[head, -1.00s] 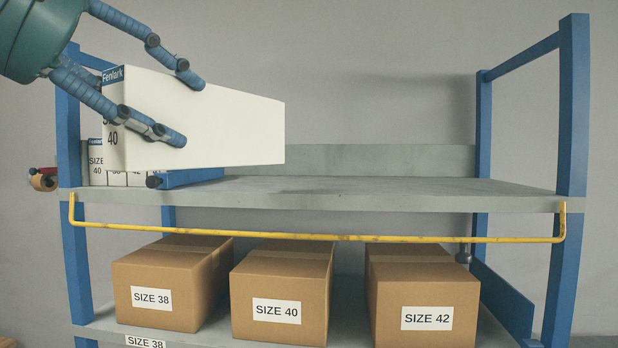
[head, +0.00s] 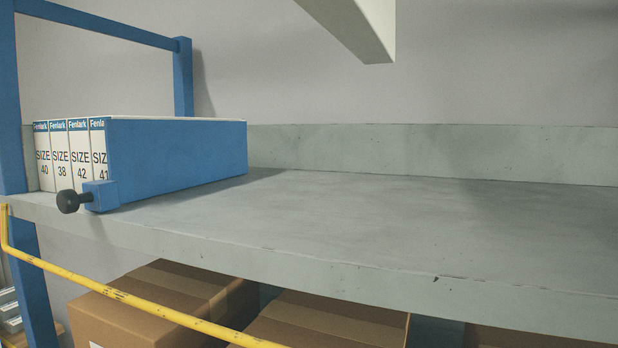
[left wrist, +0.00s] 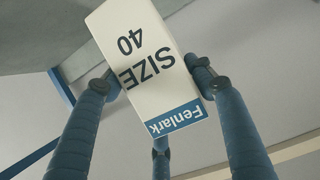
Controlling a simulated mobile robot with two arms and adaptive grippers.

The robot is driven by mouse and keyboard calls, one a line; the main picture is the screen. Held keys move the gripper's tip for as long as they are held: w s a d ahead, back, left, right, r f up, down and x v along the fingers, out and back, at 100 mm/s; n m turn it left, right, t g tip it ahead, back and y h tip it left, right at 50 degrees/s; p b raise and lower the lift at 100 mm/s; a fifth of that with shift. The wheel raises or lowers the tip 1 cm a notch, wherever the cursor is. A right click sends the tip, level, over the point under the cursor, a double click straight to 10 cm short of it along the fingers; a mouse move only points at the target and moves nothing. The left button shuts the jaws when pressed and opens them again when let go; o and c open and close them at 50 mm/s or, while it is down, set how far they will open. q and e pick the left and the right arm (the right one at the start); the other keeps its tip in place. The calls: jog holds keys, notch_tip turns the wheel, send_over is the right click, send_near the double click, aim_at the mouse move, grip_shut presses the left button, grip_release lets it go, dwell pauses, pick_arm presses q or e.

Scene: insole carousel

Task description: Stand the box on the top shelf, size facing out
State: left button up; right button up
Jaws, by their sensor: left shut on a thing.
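The held box is white, with a blue Fenlark band and SIZE 40 on its end. In the left wrist view the box (left wrist: 140,50) has its print upside down and tilted. My left gripper (left wrist: 157,85) is shut on it, with fingers on both sides. In the head view only a bare white lower part of the box (head: 365,25) shows at the top edge, above the shelf. The top shelf (head: 400,230) is grey and bare right of the blue divider (head: 180,160). My right gripper is not in view.
Several upright white Fenlark boxes (head: 60,165) stand at the shelf's left, sizes facing out, against the divider. A black knob (head: 68,201) juts from the divider's front. A yellow bar (head: 130,300) runs below the front edge. Brown cartons (head: 150,315) stand below.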

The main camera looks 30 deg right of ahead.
aim_at(346, 16)
pick_arm(q)
jog(key=f+b, duration=0.1)
jog(key=f, duration=0.1)
jog(key=a+f+b, duration=0.1)
jog(key=f, duration=0.1)
jog(key=s+f+b, duration=0.1)
jog(key=f, duration=0.1)
jog(key=shift+a+f, duration=0.15)
jog(key=shift+a, duration=0.2)
jog(key=f, duration=0.8)
jog(key=f+b, duration=0.1)
jog(key=f, duration=0.3)
jog(key=shift+w+d, duration=0.3)
jog(key=shift+d, duration=0.05)
jog(key=shift+w+d+f, duration=0.1)
jog(key=shift+f, duration=0.55)
jog(key=o, duration=1.3)
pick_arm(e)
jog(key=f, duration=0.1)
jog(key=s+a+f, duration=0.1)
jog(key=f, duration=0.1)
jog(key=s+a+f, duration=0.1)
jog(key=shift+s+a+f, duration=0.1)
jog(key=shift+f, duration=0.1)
